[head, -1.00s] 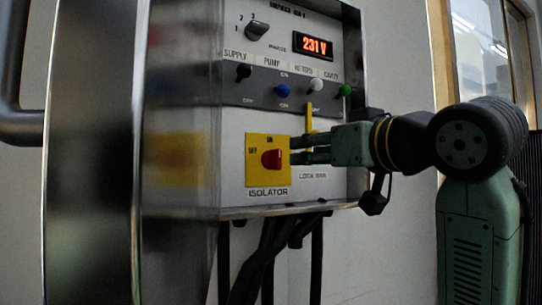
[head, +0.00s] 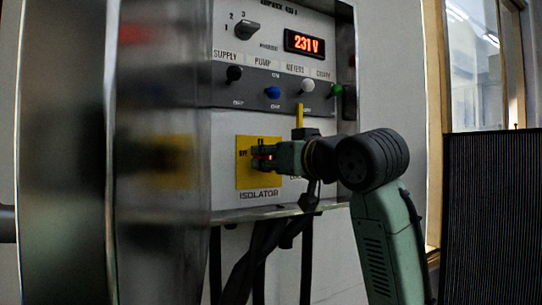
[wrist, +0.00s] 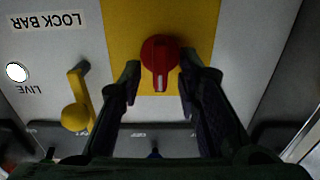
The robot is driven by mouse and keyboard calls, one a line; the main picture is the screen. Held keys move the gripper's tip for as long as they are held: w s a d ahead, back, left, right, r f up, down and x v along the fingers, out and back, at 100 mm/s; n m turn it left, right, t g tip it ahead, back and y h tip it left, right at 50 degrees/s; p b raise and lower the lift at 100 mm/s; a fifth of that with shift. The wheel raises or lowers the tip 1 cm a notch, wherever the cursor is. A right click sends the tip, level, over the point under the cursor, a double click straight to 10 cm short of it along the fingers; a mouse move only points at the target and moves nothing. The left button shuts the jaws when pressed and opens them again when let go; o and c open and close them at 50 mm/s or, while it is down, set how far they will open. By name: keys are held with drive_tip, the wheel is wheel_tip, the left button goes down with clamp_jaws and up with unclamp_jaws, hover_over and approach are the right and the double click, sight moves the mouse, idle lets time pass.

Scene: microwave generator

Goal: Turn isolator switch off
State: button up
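The isolator switch is a red rotary knob (wrist: 160,56) on a yellow plate (wrist: 120,40). In the upside-down wrist view its white-marked ridge points down, which is toward ON. In the head view the yellow plate (head: 244,180) shows OFF at left, and my gripper hides most of the knob. My gripper (wrist: 159,70) is open, with one finger on each side of the knob. Narrow gaps seem to remain between fingers and knob; contact is hard to tell. My gripper also shows over the plate in the head view (head: 262,158).
The yellow lock bar (wrist: 76,105) stands close beside my gripper. Above are a row of toggles, with a blue one (head: 272,92) and a green one (head: 337,90), and a 231 V display (head: 304,43). A clear door (head: 165,150) stands open at left. Cables hang below.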

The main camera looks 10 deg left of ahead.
drive_tip(key=shift+c, duration=0.2)
clamp_jaws()
drive_tip(key=shift+n, duration=0.3)
drive_tip(key=n, duration=0.6)
drive_tip(key=shift+s+a, duration=0.2)
drive_tip(key=shift+s, duration=0.05)
drive_tip(key=n, duration=0.5)
drive_tip(key=shift+s+a+f+n, duration=0.1)
drive_tip(key=shift+f+n, duration=0.1)
drive_tip(key=shift+n, duration=0.1)
drive_tip(key=n, duration=0.5)
drive_tip(key=shift+a+f+n, duration=0.1)
drive_tip(key=shift+f+n, duration=0.2)
drive_tip(key=shift+o, duration=0.2)
unclamp_jaws()
